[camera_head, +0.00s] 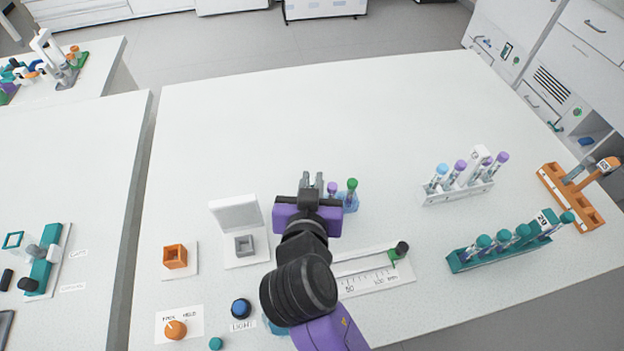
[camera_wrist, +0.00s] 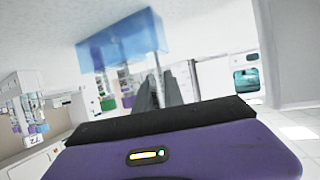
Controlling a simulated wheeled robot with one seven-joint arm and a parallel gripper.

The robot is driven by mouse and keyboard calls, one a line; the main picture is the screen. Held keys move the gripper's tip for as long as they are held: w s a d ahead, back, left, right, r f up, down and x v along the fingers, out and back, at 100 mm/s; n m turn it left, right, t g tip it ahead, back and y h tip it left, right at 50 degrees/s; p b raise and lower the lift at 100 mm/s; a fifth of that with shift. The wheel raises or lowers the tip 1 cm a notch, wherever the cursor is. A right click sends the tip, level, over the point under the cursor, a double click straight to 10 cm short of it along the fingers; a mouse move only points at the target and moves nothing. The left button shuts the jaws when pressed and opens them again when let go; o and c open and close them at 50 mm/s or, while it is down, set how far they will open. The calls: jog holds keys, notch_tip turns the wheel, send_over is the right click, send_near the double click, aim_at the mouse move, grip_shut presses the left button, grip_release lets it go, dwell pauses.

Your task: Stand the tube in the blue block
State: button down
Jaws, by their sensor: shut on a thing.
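The translucent blue block (camera_head: 351,203) stands on the table just right of my gripper (camera_head: 312,181) in the head view. A purple-capped tube (camera_head: 332,188) and a green-capped tube (camera_head: 352,184) stand upright at it. The wrist view is turned over, with the blue block (camera_wrist: 118,38) at the top and the caps hanging below it. There my gripper (camera_wrist: 160,88) is shut on a thin clear tube (camera_wrist: 157,62) close to the block's edge. The held tube's cap is hidden. I cannot tell whether its lower end is inside a hole or beside the block.
A white rack of tubes (camera_head: 458,190), a teal rack (camera_head: 500,250) and an orange rack (camera_head: 570,197) stand on the right. A ruled slide track (camera_head: 372,277) lies in front. A grey socket with raised lid (camera_head: 237,215) is at left. The table behind is clear.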

jog(key=shift+f, duration=0.45)
jog(key=c, duration=1.3)
grip_release()
jog(key=shift+c, duration=0.2)
notch_tip(320, 180, up, 20)
